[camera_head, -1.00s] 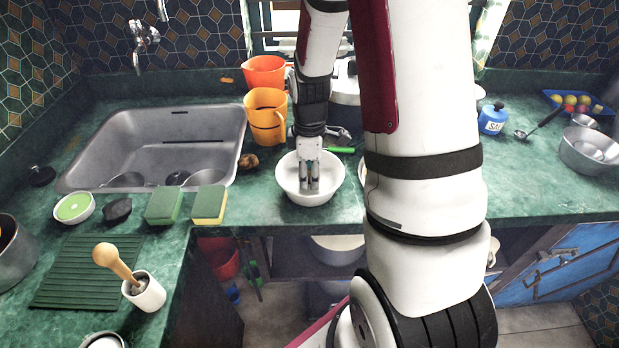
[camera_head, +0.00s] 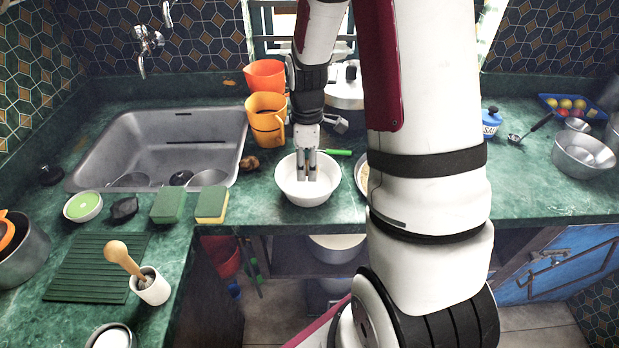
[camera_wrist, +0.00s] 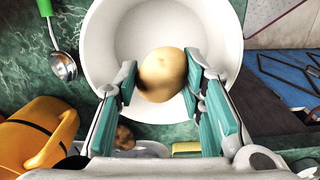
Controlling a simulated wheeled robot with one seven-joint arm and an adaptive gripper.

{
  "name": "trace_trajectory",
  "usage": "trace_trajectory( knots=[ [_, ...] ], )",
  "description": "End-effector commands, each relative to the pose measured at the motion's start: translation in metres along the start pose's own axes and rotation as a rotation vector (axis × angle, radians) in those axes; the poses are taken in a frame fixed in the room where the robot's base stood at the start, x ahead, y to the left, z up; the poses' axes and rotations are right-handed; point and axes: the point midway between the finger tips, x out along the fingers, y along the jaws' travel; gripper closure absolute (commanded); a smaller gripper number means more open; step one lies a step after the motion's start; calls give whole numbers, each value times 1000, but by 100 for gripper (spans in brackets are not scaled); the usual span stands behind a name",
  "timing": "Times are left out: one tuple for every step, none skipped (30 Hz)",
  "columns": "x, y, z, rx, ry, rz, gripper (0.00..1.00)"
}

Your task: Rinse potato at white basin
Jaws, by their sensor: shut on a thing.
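The white basin (camera_head: 308,199) stands on the green counter, right of the sink; it also fills the top of the wrist view (camera_wrist: 222,22). My gripper (camera_head: 307,178) points down inside the basin. In the wrist view my gripper (camera_wrist: 160,80) has its teal-padded fingers on both sides of a yellow-brown potato (camera_wrist: 163,72) and is shut on it. The potato is over or in the basin's near part; I cannot tell whether it touches the bottom. In the head view the fingers hide the potato.
An orange jug (camera_head: 266,122) and a small brown lump (camera_head: 248,163) are left of the basin. A green-handled ladle (camera_wrist: 62,62) lies beside it. The grey sink (camera_head: 160,150) and two sponges (camera_head: 211,203) are further left. The counter's front edge is close to the basin.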

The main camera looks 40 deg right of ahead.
Motion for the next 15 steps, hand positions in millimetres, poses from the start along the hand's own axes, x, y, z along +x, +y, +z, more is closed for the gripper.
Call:
trace_trajectory(
  knots=[
    [-6, 0, 0, -1, 1, 1, 90],
    [-8, 0, 0, 0, 1, 2, 90],
    [-11, -1, 1, 0, 1, 1, 90],
    [-13, -1, 1, 0, 0, 1, 90],
    [-15, -1, 1, 0, 0, 1, 90],
    [-18, -1, 1, 0, 0, 0, 90],
    [-20, -1, 1, 0, 0, 1, 90],
    [-22, 0, 1, 1, 0, 1, 90],
    [-25, 0, 0, 1, 1, 2, 90],
    [-27, 0, 1, 1, 1, 2, 90],
    [-29, 0, 1, 1, 1, 2, 90],
    [-32, 0, 1, 1, 1, 1, 90],
    [-34, -1, 1, 1, 0, 1, 90],
    [-36, -1, 1, 1, 0, 1, 90],
    [-39, 0, 1, 1, 0, 1, 90]
  ],
)
